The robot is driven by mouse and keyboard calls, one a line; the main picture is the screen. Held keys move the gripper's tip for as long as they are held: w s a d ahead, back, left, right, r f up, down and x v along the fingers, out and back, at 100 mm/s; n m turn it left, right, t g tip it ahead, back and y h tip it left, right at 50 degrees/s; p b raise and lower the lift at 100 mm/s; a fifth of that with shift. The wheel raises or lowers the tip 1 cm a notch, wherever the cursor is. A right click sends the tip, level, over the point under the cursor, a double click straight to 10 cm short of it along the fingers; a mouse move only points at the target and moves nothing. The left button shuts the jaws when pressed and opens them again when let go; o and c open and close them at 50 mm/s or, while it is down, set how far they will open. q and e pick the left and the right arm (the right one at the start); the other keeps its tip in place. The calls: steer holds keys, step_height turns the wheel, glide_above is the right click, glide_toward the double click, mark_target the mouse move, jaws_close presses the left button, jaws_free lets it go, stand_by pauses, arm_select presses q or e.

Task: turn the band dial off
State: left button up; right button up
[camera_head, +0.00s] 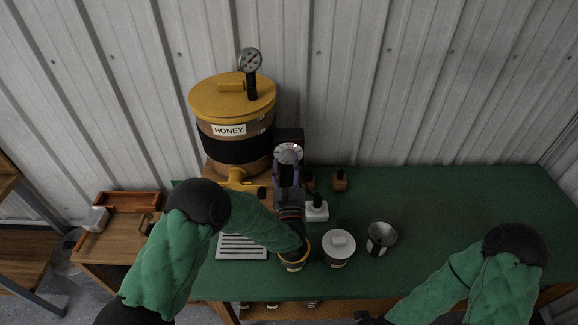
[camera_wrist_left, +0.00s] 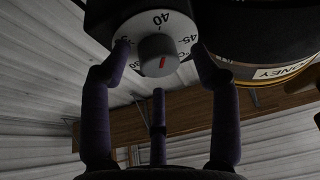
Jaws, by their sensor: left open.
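The band dial (camera_head: 288,153) is a white numbered face on a dark box beside the honey barrel. In the left wrist view the dial (camera_wrist_left: 133,30) shows 40 at the top, and its grey knob (camera_wrist_left: 153,48) carries a red mark. My left gripper (camera_head: 288,172) is open in front of the dial. In the left wrist view, the purple fingers (camera_wrist_left: 160,60) stand on both sides of the knob, with a third finger below. I cannot tell whether they touch it. My right gripper (camera_head: 367,318) is only partly visible at the bottom edge; its jaws cannot be made out.
The honey barrel (camera_head: 212,151), with a black band and yellow tap, stands left of the dial. A white-lidded jar (camera_head: 340,245), a metal funnel cup (camera_head: 381,235) and a slotted white tray (camera_head: 241,247) are on the green table (camera_head: 455,205). The table's right side is clear.

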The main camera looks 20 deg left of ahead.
arm_select(q)
steer(key=c, duration=1.1)
steer(key=shift+w, duration=0.1)
